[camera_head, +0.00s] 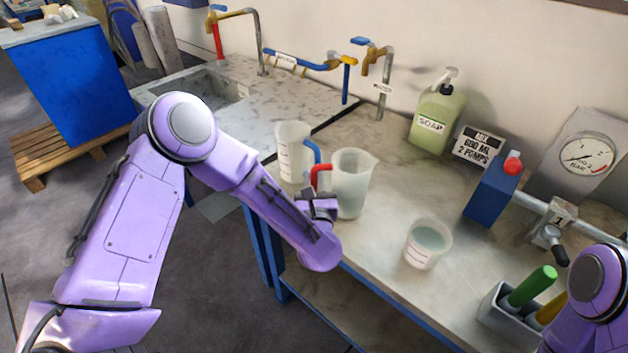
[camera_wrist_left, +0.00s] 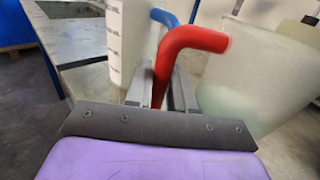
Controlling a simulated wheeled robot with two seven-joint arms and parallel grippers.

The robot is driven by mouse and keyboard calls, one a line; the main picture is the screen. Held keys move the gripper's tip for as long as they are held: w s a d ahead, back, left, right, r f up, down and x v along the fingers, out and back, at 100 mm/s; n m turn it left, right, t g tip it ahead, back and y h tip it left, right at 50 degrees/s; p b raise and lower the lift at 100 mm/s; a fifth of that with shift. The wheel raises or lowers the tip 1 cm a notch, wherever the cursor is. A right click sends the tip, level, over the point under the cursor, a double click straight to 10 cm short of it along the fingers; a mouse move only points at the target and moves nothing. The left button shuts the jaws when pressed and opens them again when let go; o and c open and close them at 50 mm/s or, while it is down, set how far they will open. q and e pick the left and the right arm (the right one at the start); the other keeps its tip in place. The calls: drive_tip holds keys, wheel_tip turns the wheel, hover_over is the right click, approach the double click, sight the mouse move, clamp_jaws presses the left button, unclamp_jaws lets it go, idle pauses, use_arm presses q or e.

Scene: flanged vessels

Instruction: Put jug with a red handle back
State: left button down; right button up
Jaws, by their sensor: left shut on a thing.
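The jug with a red handle (camera_head: 352,184) is translucent white and stands upright at the bench's front edge; I cannot tell whether its base touches the top. Its red handle (camera_head: 318,176) points left, towards the other jug. My left gripper (camera_head: 322,200) is shut on that handle. In the left wrist view the handle (camera_wrist_left: 193,42) runs down between the fingers (camera_wrist_left: 165,90), and the jug's body (camera_wrist_left: 265,75) is on the right. A second jug (camera_head: 292,152), with a blue handle (camera_head: 313,152), stands just behind and left. My right gripper is out of view.
A small beaker of liquid (camera_head: 428,243) stands on the bench (camera_head: 385,265) to the right. A soap bottle (camera_head: 434,118) and a sign (camera_head: 479,146) stand at the back. A sink (camera_head: 215,88) with taps is at the back left. A grey holder (camera_head: 498,312) with coloured-handled tools is front right.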

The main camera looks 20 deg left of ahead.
use_arm(q)
drive_tip(key=shift+w+f, duration=0.25)
drive_tip(key=shift+w, duration=0.05)
drive_tip(key=c, duration=1.3)
unclamp_jaws()
drive_tip(key=shift+f, duration=0.1)
drive_tip(key=shift+c, duration=0.2)
drive_tip(key=o, duration=0.4)
drive_tip(key=shift+c, duration=0.2)
drive_tip(key=shift+s+r, duration=0.2)
drive_tip(key=shift+s+d+f, duration=0.1)
drive_tip(key=shift+d, duration=0.05)
drive_tip(key=b+v, duration=0.4)
drive_tip(key=v, duration=0.7)
drive_tip(key=s+a+f+m+g+h, duration=0.2)
drive_tip(key=s+a+f+m+g, duration=0.15)
drive_tip(key=f+m, duration=0.7)
drive_tip(key=s+a+f+m+g+h, duration=0.25)
drive_tip(key=s+f+m, duration=0.25)
drive_tip(key=f+m, duration=0.5)
drive_tip(key=s+a+f+m+g, duration=0.3)
drive_tip(key=s+a+f+m, duration=0.1)
drive_tip(key=s+m, duration=0.3)
drive_tip(key=s+a+f+m+g, duration=0.4)
drive_tip(key=s+m, duration=0.3)
drive_tip(key=s, duration=0.2)
drive_tip(key=shift+s, duration=0.4)
